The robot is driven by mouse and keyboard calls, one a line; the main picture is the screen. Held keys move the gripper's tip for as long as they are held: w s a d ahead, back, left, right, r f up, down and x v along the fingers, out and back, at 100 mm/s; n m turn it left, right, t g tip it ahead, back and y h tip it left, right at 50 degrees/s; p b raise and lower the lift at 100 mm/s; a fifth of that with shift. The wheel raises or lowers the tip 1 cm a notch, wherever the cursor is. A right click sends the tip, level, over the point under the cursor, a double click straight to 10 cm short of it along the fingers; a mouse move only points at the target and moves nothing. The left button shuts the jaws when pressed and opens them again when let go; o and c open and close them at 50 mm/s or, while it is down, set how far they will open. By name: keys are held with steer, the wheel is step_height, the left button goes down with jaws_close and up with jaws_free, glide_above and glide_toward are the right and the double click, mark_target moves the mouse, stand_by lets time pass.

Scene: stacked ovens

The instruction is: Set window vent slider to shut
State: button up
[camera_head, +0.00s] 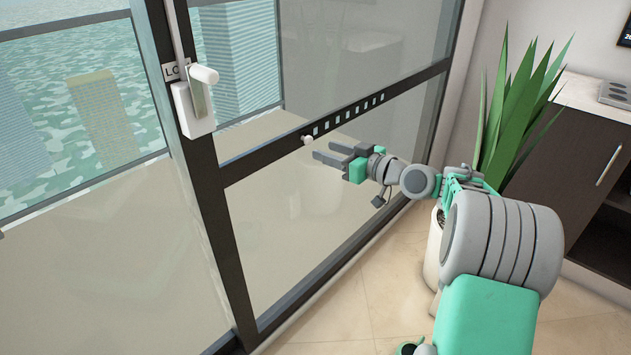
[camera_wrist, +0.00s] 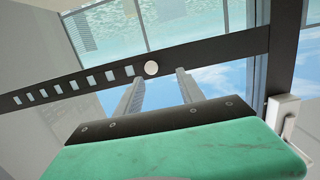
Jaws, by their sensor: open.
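The window vent slider is a small white round knob (camera_head: 308,140) on the dark horizontal bar of the glass door. It sits at the left end of a row of light square slots (camera_head: 350,113). In the wrist view the knob (camera_wrist: 151,68) shows just beyond my fingertips, between them sideways, with the slots (camera_wrist: 75,86) running off to the left. My gripper (camera_head: 325,153) is open and empty, close to the knob and a little right of and below it in the head view. It also shows in the wrist view (camera_wrist: 160,75). I see no contact with the knob.
A white door handle with a lock plate (camera_head: 194,100) is on the upright frame at left; it shows at right in the wrist view (camera_wrist: 284,112). A potted plant (camera_head: 515,105) and a dark cabinet (camera_head: 570,150) stand at right. Tiled floor lies below.

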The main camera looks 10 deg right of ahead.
mark_target(310, 141)
steer(key=shift+t+y, duration=0.4)
steer(key=shift+t, duration=0.2)
steer(key=w+a, duration=0.1)
steer(key=w, duration=0.3)
steer(key=w+a+b, duration=0.1)
steer(key=w, duration=0.1)
steer(key=shift+w+a+f, duration=0.3)
steer(key=shift+f, duration=0.1)
jaws_close()
stand_by(0.6)
